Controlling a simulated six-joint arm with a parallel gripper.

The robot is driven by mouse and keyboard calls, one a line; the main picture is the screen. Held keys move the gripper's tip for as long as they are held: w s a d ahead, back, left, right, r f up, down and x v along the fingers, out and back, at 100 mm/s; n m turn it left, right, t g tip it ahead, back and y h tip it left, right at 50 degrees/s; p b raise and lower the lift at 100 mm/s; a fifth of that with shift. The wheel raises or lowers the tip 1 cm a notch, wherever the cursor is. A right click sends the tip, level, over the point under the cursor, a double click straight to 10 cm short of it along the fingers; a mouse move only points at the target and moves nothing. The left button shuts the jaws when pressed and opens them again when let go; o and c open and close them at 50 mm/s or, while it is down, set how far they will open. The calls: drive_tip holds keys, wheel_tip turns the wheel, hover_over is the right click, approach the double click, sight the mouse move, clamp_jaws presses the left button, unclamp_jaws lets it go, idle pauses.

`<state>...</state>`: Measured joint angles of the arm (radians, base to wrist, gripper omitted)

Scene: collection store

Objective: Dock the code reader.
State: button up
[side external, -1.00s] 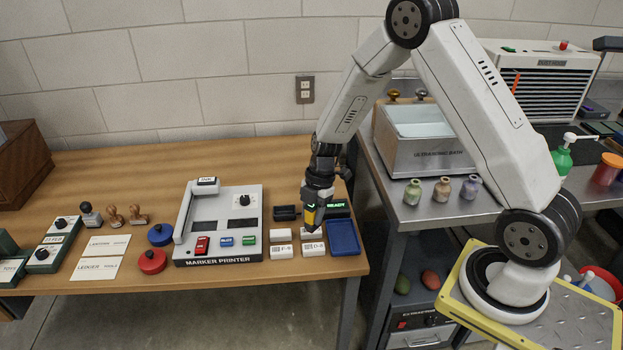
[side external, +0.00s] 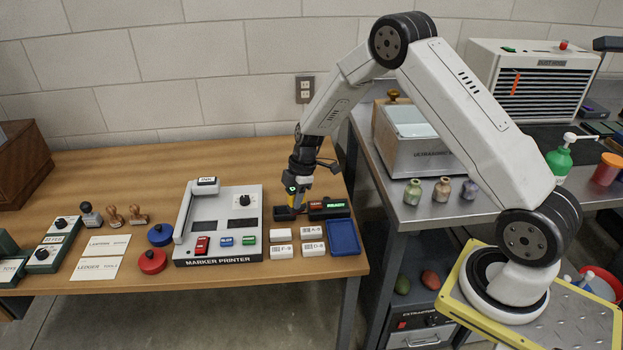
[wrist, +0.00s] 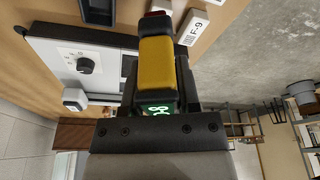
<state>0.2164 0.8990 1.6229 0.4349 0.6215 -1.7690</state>
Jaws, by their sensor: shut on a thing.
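My gripper (side external: 297,188) is shut on the yellow and black code reader (side external: 293,200) and points down over the back right of the table. In the wrist view the reader (wrist: 158,62) shows large in front of the jaws, with a red end at the top and a small lit green display near the jaws. A low black cradle (side external: 283,214) lies right at the reader's lower end. The reader's tip overlaps it in the picture, so I cannot tell whether they touch. Beside it on the right is a black unit (side external: 329,208) with red and green lit text.
White labelled blocks (side external: 282,252) stand in front of the cradle, with a blue tray (side external: 343,237) to their right. The marker printer (side external: 218,225) stands close on the left. A steel bench (side external: 440,212) with small bottles is beyond the table's right edge.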

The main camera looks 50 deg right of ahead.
drive_tip(key=w+d+m+t, duration=0.1)
drive_tip(key=w+d+m, duration=0.2)
drive_tip(key=w, duration=0.4)
drive_tip(key=shift+w+f+m, duration=0.25)
drive_tip(key=shift+f+m, duration=0.15)
drive_tip(key=shift+m, duration=0.5)
drive_tip(key=shift+a+f, duration=0.1)
drive_tip(key=shift+f, duration=0.1)
drive_tip(key=shift+f, duration=2.7)
drive_tip(key=shift+f, duration=0.6)
drive_tip(key=o, duration=0.7)
drive_tip(key=shift+h, duration=0.3)
drive_tip(key=shift+r, duration=0.15)
drive_tip(key=v, duration=1)
drive_tip(key=shift+s+r, duration=0.25)
drive_tip(key=shift+r, duration=0.05)
